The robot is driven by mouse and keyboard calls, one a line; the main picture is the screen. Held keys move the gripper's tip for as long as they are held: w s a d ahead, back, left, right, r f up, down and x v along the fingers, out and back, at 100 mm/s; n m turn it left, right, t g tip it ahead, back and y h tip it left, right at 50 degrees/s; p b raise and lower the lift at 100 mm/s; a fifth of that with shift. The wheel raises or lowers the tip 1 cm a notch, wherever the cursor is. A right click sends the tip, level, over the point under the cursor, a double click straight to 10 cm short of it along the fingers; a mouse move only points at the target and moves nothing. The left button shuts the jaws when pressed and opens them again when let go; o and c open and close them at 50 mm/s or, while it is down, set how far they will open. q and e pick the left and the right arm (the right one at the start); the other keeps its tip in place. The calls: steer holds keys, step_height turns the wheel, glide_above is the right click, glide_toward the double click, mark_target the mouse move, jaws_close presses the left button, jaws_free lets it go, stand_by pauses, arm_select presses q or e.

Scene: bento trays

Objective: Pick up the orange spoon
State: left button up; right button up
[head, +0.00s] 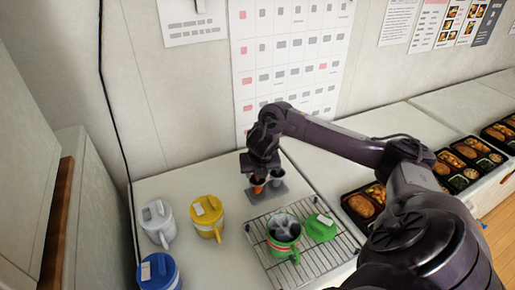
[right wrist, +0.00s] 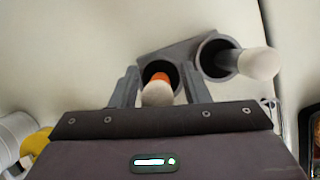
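The orange spoon (right wrist: 160,78) stands in the left cup of a grey two-cup holder (right wrist: 174,50). In the right wrist view its orange part shows above a pale rounded end; the rest is hidden in the cup. A grey spoon (right wrist: 256,63) with a pale end leans in the other cup. My right gripper (right wrist: 158,90) is open, with one finger on each side of the orange spoon and no visible grip on it. In the head view the right gripper (head: 262,172) is directly over the holder (head: 268,195). My left gripper is out of view.
A wire rack (head: 305,262) holds an open pot (head: 284,228) and a green lid (head: 320,228). Yellow (head: 207,215), white (head: 158,223) and blue (head: 159,272) lidded containers stand to the left. Several bento trays (head: 362,203) lie at right. The wall is close behind the holder.

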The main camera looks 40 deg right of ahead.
jaws_close()
steer(key=shift+r, duration=0.1)
